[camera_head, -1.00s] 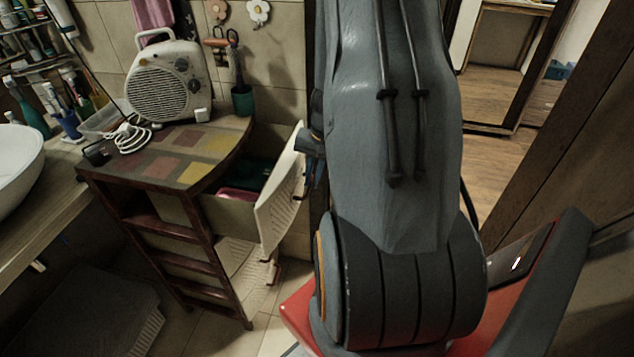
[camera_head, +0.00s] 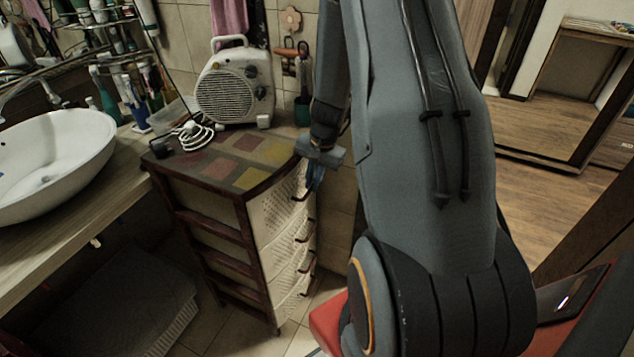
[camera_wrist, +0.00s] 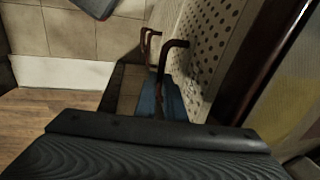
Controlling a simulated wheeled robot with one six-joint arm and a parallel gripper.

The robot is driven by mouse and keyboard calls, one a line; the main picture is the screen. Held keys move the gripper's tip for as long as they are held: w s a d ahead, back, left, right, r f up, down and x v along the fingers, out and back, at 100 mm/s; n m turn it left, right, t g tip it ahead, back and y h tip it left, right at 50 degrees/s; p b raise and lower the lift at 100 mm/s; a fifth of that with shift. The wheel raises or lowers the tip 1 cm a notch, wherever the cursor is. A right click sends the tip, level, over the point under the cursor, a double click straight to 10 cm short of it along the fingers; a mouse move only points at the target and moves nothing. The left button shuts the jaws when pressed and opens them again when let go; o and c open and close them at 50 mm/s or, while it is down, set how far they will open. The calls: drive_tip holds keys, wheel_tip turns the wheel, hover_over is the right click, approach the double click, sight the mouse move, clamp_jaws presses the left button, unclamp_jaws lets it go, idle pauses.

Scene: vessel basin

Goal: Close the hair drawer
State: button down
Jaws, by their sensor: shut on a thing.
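The hair drawer is the top drawer (camera_head: 281,203) of a small dark-wood cabinet. Its white perforated front now sits in line with the drawer fronts below, and no open interior shows. My gripper (camera_head: 315,178) is at the right end of this front, with its blue fingers shut on the drawer's handle. In the wrist view the blue fingers (camera_wrist: 160,102) close around the dark handle (camera_wrist: 173,58), beside the perforated front (camera_wrist: 208,45). The exact grip is partly hidden by the dark gripper body.
A fan heater (camera_head: 236,86) and a white coiled cord (camera_head: 194,133) sit on the tiled cabinet top (camera_head: 232,162). A sink (camera_head: 50,160) is on the counter at left. Lower drawers (camera_head: 292,270) look shut.

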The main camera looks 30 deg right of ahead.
drive_tip(key=shift+w+a, duration=0.15)
drive_tip(key=shift+a, duration=0.05)
drive_tip(key=c, duration=1.8)
unclamp_jaws()
drive_tip(key=shift+w+a, duration=0.1)
drive_tip(key=shift+a, duration=0.05)
drive_tip(key=shift+c, duration=0.2)
drive_tip(key=shift+d, duration=0.2)
drive_tip(key=shift+r, duration=0.15)
drive_tip(key=shift+d+r, duration=0.1)
drive_tip(key=shift+r, duration=0.15)
wheel_tip(320, 180, up, 7)
drive_tip(key=s+b, duration=0.1)
drive_tip(key=shift+s+d, duration=0.2)
drive_tip(key=shift+d, duration=0.1)
